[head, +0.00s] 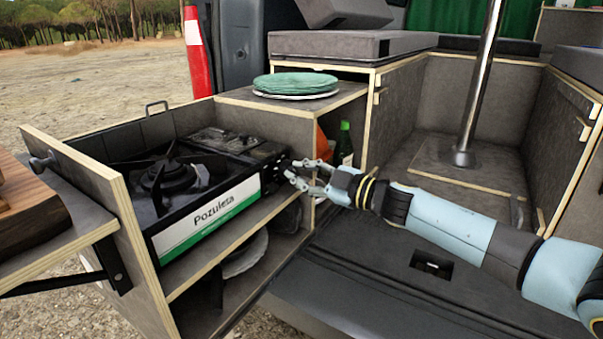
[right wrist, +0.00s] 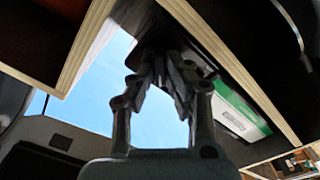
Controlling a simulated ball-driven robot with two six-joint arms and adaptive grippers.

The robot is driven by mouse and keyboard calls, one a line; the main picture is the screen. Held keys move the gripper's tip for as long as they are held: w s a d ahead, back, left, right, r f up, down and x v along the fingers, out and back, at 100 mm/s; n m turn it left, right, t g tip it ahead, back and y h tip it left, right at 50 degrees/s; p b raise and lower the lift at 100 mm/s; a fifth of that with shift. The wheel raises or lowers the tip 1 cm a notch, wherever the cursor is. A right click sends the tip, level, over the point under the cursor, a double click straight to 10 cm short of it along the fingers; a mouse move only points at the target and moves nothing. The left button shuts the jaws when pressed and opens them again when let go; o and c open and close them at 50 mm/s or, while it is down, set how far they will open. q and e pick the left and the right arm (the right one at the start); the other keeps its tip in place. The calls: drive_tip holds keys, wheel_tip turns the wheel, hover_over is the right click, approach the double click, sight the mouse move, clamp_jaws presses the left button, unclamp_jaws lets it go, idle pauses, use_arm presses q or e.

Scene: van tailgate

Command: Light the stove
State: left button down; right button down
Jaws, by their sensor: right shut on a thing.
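The black stove (head: 208,213), with a white and green "Pozuleta" label on its front, sits on the pulled-out slide at the left. Its burner (head: 168,178) has a dark pan support, and I see no flame on it. My right gripper (head: 284,174) comes in from the right and is shut on the dark stove knob at the right end of the front. The fingers largely hide the knob. In the right wrist view the fingers (right wrist: 172,75) are close together beside the stove's labelled front (right wrist: 235,113); the knob cannot be made out there. My left gripper is not in view.
Green and white plates (head: 295,85) are stacked on the cabinet behind the stove. A green bottle (head: 344,145) stands in the cabinet near my right gripper. A wooden board (head: 30,205) lies at the left edge. A metal post (head: 481,85) rises at the right.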

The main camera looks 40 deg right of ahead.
drive_tip(key=n, duration=0.3)
drive_tip(key=shift+f+n+b, duration=0.15)
drive_tip(key=shift+n+b, duration=0.2)
drive_tip(key=shift+n, duration=0.05)
drive_tip(key=shift+f+n+b, duration=0.15)
drive_tip(key=shift+n+b, duration=1.05)
drive_tip(key=shift+n, duration=1.75)
drive_tip(key=shift+f+n+b, duration=0.1)
drive_tip(key=shift+n+b, duration=1.1)
drive_tip(key=shift+n, duration=1.75)
drive_tip(key=c, duration=1.3)
unclamp_jaws()
drive_tip(key=shift+r, duration=0.1)
drive_tip(key=shift+c, duration=0.2)
drive_tip(key=v, duration=1.2)
